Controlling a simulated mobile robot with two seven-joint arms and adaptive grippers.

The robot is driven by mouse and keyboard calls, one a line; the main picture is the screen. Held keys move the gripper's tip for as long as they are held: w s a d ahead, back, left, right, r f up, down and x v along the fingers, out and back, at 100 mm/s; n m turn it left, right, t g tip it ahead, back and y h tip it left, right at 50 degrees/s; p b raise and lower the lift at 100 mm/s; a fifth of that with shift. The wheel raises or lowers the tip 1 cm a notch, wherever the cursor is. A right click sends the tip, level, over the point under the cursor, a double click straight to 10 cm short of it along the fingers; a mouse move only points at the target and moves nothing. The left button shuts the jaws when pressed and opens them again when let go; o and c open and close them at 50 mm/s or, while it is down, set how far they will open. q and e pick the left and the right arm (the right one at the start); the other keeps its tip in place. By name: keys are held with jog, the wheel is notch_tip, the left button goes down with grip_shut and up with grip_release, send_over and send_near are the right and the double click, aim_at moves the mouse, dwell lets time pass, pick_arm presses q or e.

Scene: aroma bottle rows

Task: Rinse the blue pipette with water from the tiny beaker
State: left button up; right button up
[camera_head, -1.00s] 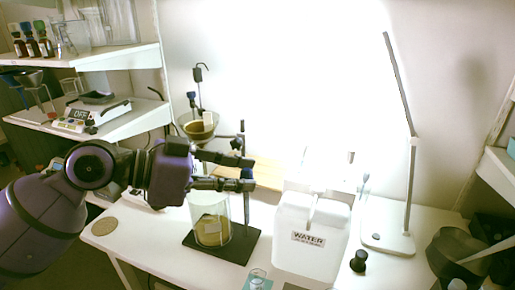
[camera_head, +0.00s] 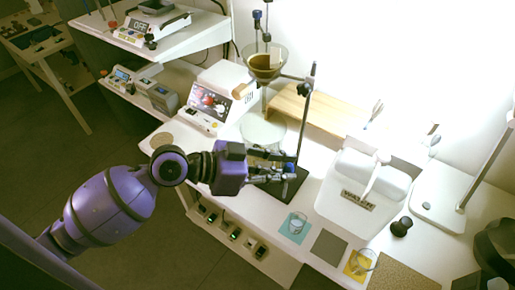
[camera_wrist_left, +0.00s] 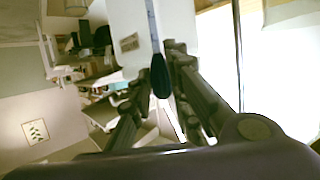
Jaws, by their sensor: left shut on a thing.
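My left gripper (camera_head: 290,168) is shut on the blue pipette. In the left wrist view the pipette (camera_wrist_left: 160,75) shows its dark blue bulb between the fingers, with a pale thin stem running upward in the picture. In the head view only a small blue part of it shows at the fingertips. Two small glass beakers stand at the table's front: one (camera_head: 297,224) on a teal mat, one (camera_head: 363,262) on a yellow mat. I cannot tell which is the tiny beaker. A white water container (camera_head: 343,206) stands right of the gripper. My right gripper is not in view.
A dark stand base (camera_head: 294,186) with an upright rod and a funnel (camera_head: 265,64) is beside and behind the gripper. An empty grey mat (camera_head: 329,247) lies between the beakers. A black knob-like object (camera_head: 401,227) and a lamp base (camera_head: 438,204) are on the right.

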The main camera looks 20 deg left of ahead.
pick_arm(q)
jog(key=s+d+p, duration=0.1)
jog(key=s+d, duration=0.1)
jog(key=d, duration=0.3)
notch_tip(320, 180, down, 12)
jog(key=b, duration=0.7)
jog(key=shift+m+g, duration=0.3)
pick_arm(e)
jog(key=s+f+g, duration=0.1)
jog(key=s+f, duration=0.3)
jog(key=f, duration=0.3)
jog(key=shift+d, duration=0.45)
pick_arm(q)
jog(key=shift+r, duration=0.15)
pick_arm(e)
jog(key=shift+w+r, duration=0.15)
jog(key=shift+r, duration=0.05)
